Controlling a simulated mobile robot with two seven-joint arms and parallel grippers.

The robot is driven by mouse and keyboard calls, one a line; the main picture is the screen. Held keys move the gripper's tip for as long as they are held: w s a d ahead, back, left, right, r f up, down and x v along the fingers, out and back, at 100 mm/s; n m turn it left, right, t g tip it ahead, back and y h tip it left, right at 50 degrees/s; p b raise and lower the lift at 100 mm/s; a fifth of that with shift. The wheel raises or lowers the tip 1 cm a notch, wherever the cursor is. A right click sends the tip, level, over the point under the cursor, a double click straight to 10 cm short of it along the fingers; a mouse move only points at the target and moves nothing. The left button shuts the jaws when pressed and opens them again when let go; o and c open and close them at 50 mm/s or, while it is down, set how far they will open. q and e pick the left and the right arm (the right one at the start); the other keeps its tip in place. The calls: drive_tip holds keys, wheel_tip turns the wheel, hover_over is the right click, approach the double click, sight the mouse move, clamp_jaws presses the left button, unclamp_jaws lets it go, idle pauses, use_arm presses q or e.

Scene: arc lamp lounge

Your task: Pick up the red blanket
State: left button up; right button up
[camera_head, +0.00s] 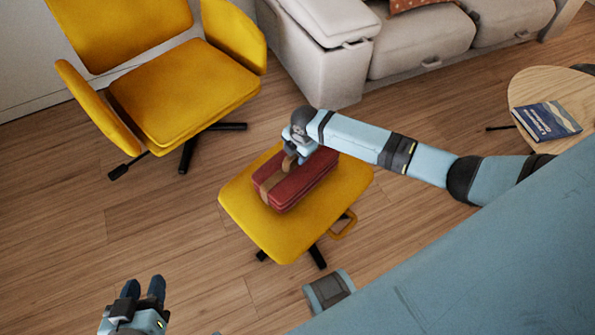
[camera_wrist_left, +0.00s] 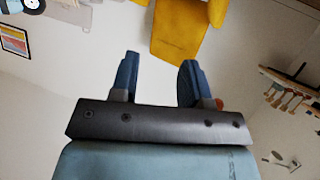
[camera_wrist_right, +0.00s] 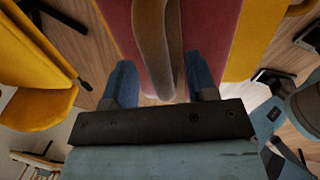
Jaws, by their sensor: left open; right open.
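The red blanket (camera_head: 305,184) is folded into a block with a brown strap (camera_head: 272,182) around it. It lies on the yellow ottoman (camera_head: 280,238). My right gripper (camera_head: 291,160) is at the blanket's far left end, by the strap. In the right wrist view the open fingers (camera_wrist_right: 160,85) point at the blanket (camera_wrist_right: 203,28), with the strap (camera_wrist_right: 157,45) between them; I cannot tell whether they touch it. My left gripper (camera_head: 143,290) is open and empty at the lower left, away from the ottoman. It also shows open in the left wrist view (camera_wrist_left: 160,82).
A yellow armchair (camera_head: 185,90) stands behind the ottoman at the left. A light grey sofa (camera_head: 420,45) is at the back. A round wooden table (camera_head: 535,90) with a blue book (camera_head: 547,121) is at the right. Wood floor (camera_head: 80,235) is clear at the left.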

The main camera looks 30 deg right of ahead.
drive_tip(key=shift+f, duration=0.5)
drive_tip(key=c, duration=0.3)
clamp_jaws()
use_arm(q)
drive_tip(key=shift+w+d+r+t+h, duration=0.15)
drive_tip(key=shift+w+r, duration=0.05)
drive_tip(key=shift+r, duration=0.3)
drive_tip(key=shift+w+d+r+t+h, duration=0.1)
drive_tip(key=shift+w+r+t+h, duration=0.1)
drive_tip(key=shift+r, duration=0.25)
use_arm(e)
drive_tip(key=shift+w, duration=0.1)
